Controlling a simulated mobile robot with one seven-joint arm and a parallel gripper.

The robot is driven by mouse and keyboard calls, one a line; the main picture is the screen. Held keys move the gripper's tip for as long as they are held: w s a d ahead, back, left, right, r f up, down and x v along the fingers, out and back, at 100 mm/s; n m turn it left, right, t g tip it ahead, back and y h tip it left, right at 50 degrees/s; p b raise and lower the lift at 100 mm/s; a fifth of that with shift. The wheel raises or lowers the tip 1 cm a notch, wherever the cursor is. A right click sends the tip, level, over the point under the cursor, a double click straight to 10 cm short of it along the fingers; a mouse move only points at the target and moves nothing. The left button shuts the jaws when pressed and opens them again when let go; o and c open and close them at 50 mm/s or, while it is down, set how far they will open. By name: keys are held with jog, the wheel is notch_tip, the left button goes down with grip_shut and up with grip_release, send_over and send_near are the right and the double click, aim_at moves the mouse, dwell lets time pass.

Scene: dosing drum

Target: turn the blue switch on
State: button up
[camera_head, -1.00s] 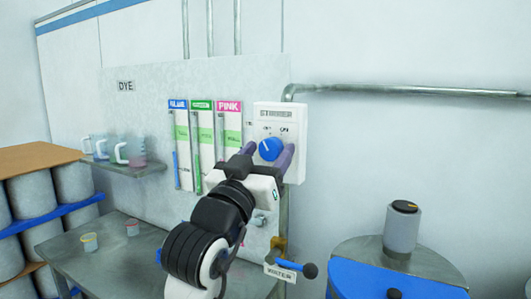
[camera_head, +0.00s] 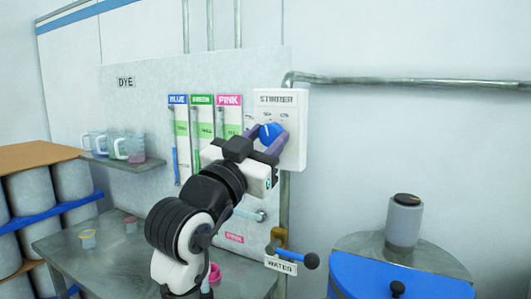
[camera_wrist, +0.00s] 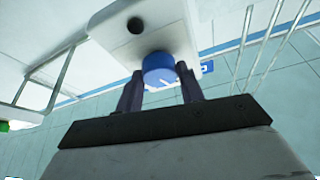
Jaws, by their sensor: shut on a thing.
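The blue switch is a round blue knob (camera_head: 268,131) with a white mark, on a white box labelled STIRRER (camera_head: 291,100). OFF and ON are printed above the knob. My gripper (camera_head: 265,140) is shut on the knob, with one dark finger on each side of it. In the wrist view the knob (camera_wrist: 158,68) sits between the tips of my two fingers (camera_wrist: 160,85). My fingers partly cover the knob in the head view, and I cannot tell for sure which label its mark points to.
Dye tubes labelled BLUE, GREEN and PINK (camera_head: 229,100) hang left of the box. A pipe (camera_head: 400,79) runs right from it. A WATER valve handle (camera_head: 311,261) is below, and a blue drum (camera_head: 375,280) stands at lower right. Jugs (camera_head: 118,148) stand on a left shelf.

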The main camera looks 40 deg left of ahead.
jog(key=m+h+b, duration=0.1)
jog(key=m, duration=0.2)
jog(key=m+h+b, duration=0.2)
jog(key=m, duration=0.1)
jog(key=shift+f+m+h, duration=0.1)
jog(key=shift+m+h, duration=0.2)
jog(key=shift+a+r+m+g+h+b, duration=0.1)
jog(key=shift+m+g+h+b, duration=0.4)
jog(key=shift+m, duration=0.9)
jog(key=shift+a+r+m+g+h+b, duration=0.1)
jog(key=shift+m+g+h+b, duration=0.3)
jog(key=shift+m, duration=1)
jog(key=o, duration=1)
jog(key=b+v, duration=0.4)
jog(key=v, duration=0.9)
jog(key=shift+s, duration=0.45)
jog(key=shift+a, duration=0.1)
